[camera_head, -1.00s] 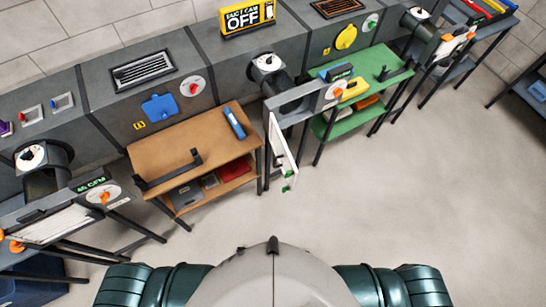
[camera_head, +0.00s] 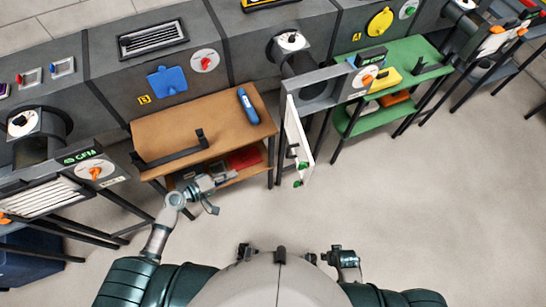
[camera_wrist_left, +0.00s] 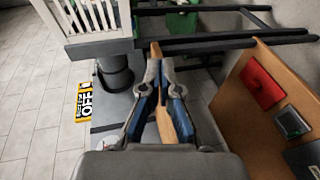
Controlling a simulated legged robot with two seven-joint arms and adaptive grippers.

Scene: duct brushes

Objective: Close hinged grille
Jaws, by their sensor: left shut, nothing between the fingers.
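The hinged grille (camera_head: 298,140) is a white panel standing open, swung out toward me from the grey duct frame (camera_head: 318,90). Green pieces show at its lower end. In the wrist view a white slatted panel (camera_wrist_left: 92,20), probably this grille, is at the top left. My left gripper (camera_head: 214,198) is in front of the wooden bench, left of the grille and apart from it. In the wrist view its fingers (camera_wrist_left: 156,66) are together and empty, with a wooden edge behind them. My right gripper (camera_head: 345,260) shows partly, low beside my body; its fingers are unclear.
The wooden bench (camera_head: 185,140) holds a blue cylinder (camera_head: 248,105) and a black bracket (camera_head: 175,155). A green bench (camera_head: 425,50) stands right of the grille. Another duct with a slatted grille (camera_head: 45,195) is at the left. The floor (camera_head: 420,190) in front is clear.

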